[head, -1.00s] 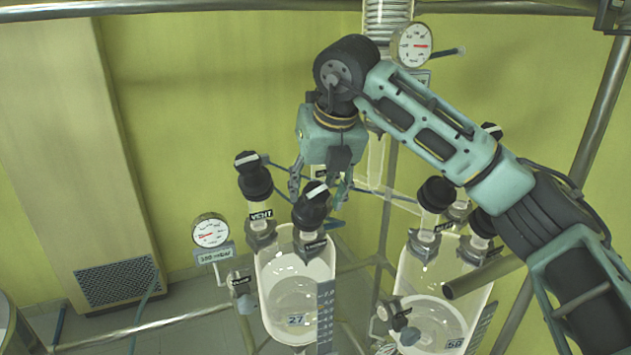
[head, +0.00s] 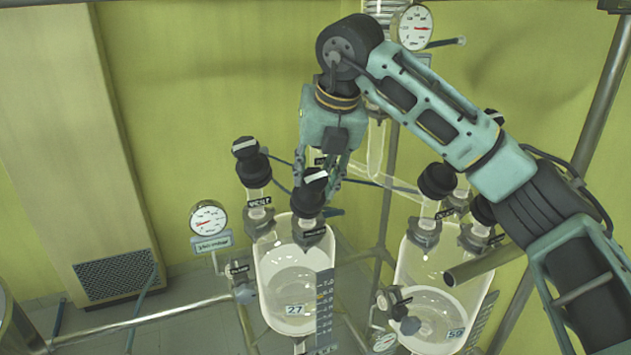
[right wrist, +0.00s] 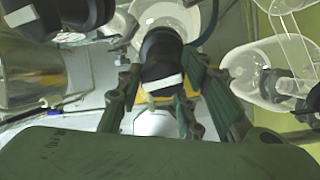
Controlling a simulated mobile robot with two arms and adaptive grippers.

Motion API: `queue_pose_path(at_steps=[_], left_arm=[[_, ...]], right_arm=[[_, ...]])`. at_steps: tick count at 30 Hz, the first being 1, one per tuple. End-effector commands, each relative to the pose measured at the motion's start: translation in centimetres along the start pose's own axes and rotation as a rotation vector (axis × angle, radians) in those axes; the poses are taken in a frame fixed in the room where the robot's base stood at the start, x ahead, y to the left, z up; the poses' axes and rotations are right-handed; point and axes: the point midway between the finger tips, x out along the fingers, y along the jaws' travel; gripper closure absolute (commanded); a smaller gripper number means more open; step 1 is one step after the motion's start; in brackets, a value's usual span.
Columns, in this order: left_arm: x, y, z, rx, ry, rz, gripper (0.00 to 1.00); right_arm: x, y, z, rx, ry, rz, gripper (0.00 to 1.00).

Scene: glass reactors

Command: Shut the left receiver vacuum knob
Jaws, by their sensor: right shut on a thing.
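The left receiver (head: 275,275) is a clear glass vessel tagged 27, with two black-capped necks. The back-left knob (head: 250,165) has a white bar and a label that read VENT in the earlier frame. The front-right knob (head: 310,193) has a tilted white bar; its label is too blurred to read. My right gripper (head: 320,178) comes down from above, shut on this front-right knob. In the right wrist view that black knob (right wrist: 161,62) with its white stripe sits between the fingers. My left gripper is not in view.
A right receiver (head: 440,295) with several black caps stands close by, under my right arm. A round gauge (head: 208,218) with a small display is left of the left receiver. Another gauge (head: 415,25) is at the top. Metal frame bars cross around the vessels.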

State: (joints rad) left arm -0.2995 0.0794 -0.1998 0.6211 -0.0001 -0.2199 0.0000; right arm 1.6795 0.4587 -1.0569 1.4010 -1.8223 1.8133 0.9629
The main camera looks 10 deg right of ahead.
Motion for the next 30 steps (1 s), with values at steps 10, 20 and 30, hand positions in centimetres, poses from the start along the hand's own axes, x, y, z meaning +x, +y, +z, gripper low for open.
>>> queue_pose_path(at_steps=[10,20,30], left_arm=[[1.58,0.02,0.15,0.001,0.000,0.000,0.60],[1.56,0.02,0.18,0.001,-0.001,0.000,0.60],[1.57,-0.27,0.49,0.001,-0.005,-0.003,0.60]], right_arm=[[-0.13,0.14,0.09,0.120,-0.002,0.020,0.92],[-0.13,0.10,0.10,0.119,-0.002,0.019,0.50],[-0.37,0.02,0.11,0.119,-0.002,0.017,0.50]])
